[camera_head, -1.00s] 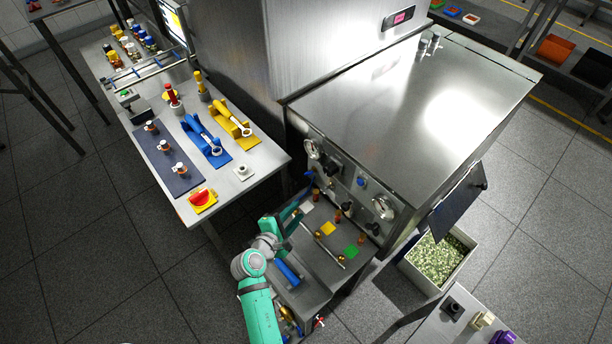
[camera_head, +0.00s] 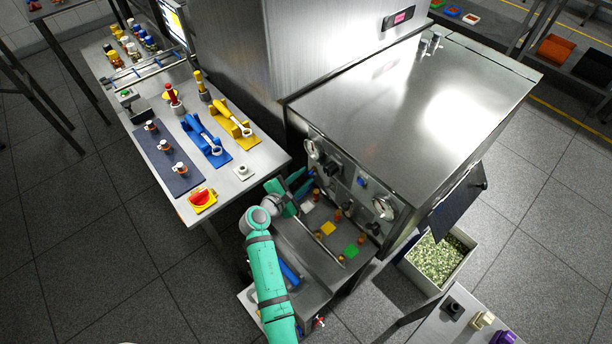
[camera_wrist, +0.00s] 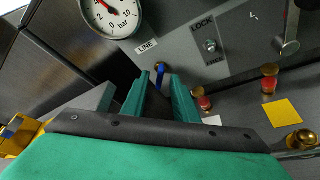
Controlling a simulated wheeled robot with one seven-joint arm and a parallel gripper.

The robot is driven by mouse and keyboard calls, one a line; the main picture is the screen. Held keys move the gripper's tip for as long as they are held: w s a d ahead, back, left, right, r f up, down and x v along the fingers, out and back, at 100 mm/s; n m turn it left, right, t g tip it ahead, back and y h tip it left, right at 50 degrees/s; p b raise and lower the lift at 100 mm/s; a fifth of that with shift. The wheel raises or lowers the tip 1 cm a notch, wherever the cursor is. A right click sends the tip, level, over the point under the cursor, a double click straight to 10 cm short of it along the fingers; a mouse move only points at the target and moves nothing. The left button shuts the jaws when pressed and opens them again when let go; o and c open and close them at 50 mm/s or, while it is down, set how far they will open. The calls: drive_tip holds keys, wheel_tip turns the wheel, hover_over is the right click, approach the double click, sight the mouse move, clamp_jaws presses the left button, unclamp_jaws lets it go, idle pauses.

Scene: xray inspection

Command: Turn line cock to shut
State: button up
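The line cock shows in the wrist view as a small blue lever (camera_wrist: 160,71) just below the "LINE" label (camera_wrist: 146,46) on the grey panel. The lever points mostly down, and its lower part is partly hidden by my gripper. My gripper (camera_wrist: 162,78) is open, its two green fingers on either side of the lever. I cannot tell whether either finger touches it. In the head view my gripper (camera_head: 291,187) is at the left end of the panel, and the cock is not clearly visible there.
A pressure gauge (camera_wrist: 112,14) sits above the cock. A LOCK/FREE toggle (camera_wrist: 211,45) is to its right. Red-topped pegs (camera_wrist: 269,77), a yellow square (camera_wrist: 283,113) and a brass knob (camera_wrist: 300,140) are on the shelf. A side table (camera_head: 216,170) stands left of the cabinet.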

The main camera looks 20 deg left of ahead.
drive_tip(key=shift+x, duration=0.95)
clamp_jaws()
